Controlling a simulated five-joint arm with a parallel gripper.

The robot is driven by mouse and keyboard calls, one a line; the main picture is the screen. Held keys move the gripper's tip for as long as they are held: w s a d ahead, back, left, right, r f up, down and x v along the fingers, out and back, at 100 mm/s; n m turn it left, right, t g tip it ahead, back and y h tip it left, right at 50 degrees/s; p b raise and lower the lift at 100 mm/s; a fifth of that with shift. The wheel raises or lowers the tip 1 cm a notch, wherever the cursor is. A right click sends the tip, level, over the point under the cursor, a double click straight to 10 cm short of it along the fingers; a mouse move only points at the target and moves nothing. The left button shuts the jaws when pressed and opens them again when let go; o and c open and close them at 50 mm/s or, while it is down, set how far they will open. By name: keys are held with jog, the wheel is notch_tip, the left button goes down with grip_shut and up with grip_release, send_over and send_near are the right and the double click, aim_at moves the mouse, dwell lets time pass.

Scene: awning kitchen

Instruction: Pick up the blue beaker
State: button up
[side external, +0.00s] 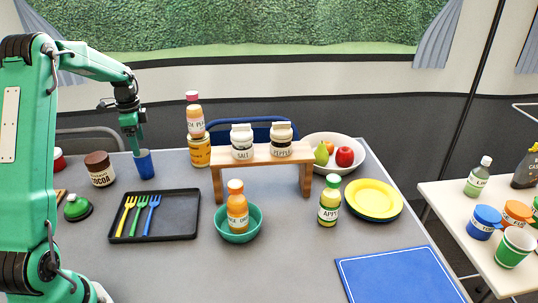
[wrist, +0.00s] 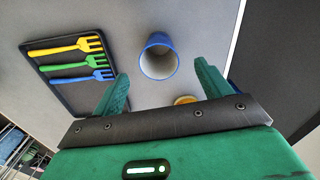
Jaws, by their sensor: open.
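The blue beaker (side external: 145,165) stands upright on the grey table at the left, between the cocoa jar and the stack of jars behind the shelf. In the wrist view the blue beaker (wrist: 159,57) shows its pale inside, just beyond and between my fingertips. My gripper (side external: 134,145) points down close above the beaker's rim at its left side; it also shows in the wrist view (wrist: 160,82). The fingers are apart with nothing between them. Whether a finger touches the rim cannot be told.
A cocoa jar (side external: 100,169) stands left of the beaker. A black tray (side external: 170,233) with coloured forks lies in front. A jar stack (side external: 199,150) and a wooden shelf (side external: 262,158) stand to the right. The table's back edge is close behind the beaker.

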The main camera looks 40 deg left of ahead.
aim_at(143, 160)
jog(key=shift+f, duration=4)
jog(key=c, duration=1.1)
